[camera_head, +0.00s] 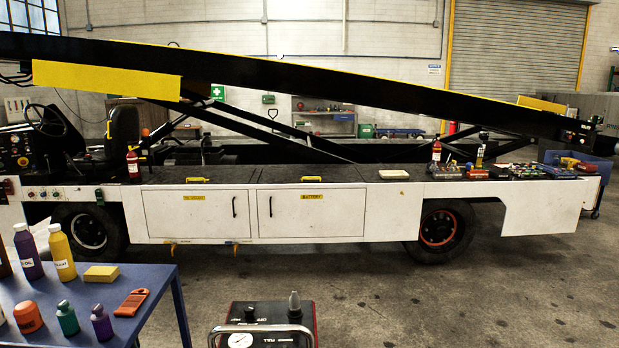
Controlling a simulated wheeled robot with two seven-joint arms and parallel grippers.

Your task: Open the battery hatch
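The belt loader (420,200) stands side-on across the view, with its long black boom (330,85) sloping above the deck. A white side panel (310,218) carries a yellow label reading BATTERY and has a black vertical handle (270,206) near its left edge. The panel looks closed, flush with the white body. Above it on the dark deck is a lid with a yellow handle (312,179), lying flat and closed. A similar labelled panel (196,217) with a black handle is to its left, also closed. Neither of my grippers is in view.
A blue table (75,285) with bottles and a yellow sponge (101,274) stands front left. A unit with a gauge (263,325) is front centre. Bare concrete floor (400,285) lies before the loader. Tools and a red bottle (436,151) sit on the deck's right.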

